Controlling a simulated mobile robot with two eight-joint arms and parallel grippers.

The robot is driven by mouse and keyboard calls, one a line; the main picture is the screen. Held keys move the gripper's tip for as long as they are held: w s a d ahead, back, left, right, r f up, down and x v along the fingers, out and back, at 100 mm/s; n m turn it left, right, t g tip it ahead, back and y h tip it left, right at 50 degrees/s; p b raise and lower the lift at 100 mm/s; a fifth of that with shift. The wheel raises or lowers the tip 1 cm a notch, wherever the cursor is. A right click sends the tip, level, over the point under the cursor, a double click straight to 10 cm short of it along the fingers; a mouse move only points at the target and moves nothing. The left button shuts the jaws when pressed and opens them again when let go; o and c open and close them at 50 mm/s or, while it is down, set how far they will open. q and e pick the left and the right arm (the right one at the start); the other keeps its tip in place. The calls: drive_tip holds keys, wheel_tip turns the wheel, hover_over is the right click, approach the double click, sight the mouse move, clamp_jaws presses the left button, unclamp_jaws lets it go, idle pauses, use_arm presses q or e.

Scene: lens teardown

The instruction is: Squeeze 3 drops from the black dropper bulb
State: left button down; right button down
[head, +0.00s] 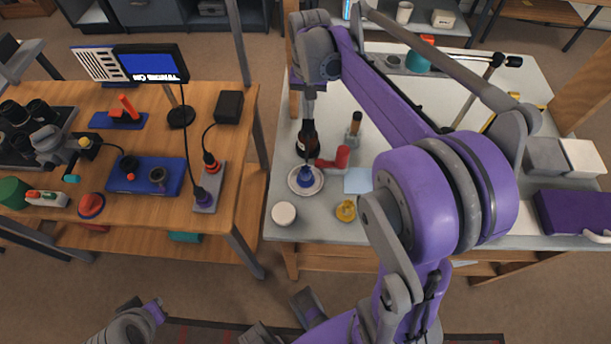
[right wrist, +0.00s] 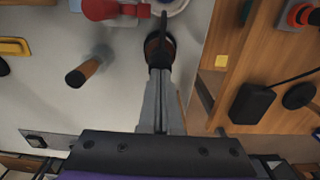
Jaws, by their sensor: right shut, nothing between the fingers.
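A dark brown bottle (head: 307,143) stands on the grey table behind a white saucer, and it also shows beyond my fingertips in the right wrist view (right wrist: 153,47). A thin dark piece in that view crosses it; I cannot tell whether this is the black dropper bulb. My right gripper (head: 309,116) points down at the bottle's top, with its fingers (right wrist: 160,72) together and nothing held. The fingertips overlap the bottle in view; contact is unclear. A blue item (head: 306,174) sits on the saucer (head: 293,187).
A red item (head: 341,156) lies right of the bottle, and a wooden-handled tool (head: 354,124) stands behind it. A white jar (head: 284,213), yellow ring (head: 346,211) and pale blue sheet (head: 358,181) are at the front. A wooden bench (head: 232,150) stands left, across a narrow gap.

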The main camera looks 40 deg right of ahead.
drive_tip(key=shift+f+b, duration=0.5)
drive_tip(key=shift+f, duration=0.45)
drive_tip(key=shift+r, duration=0.15)
drive_tip(key=shift+r+p, duration=1)
drive_tip(key=shift+r, duration=0.2)
drive_tip(key=shift+f, duration=0.2)
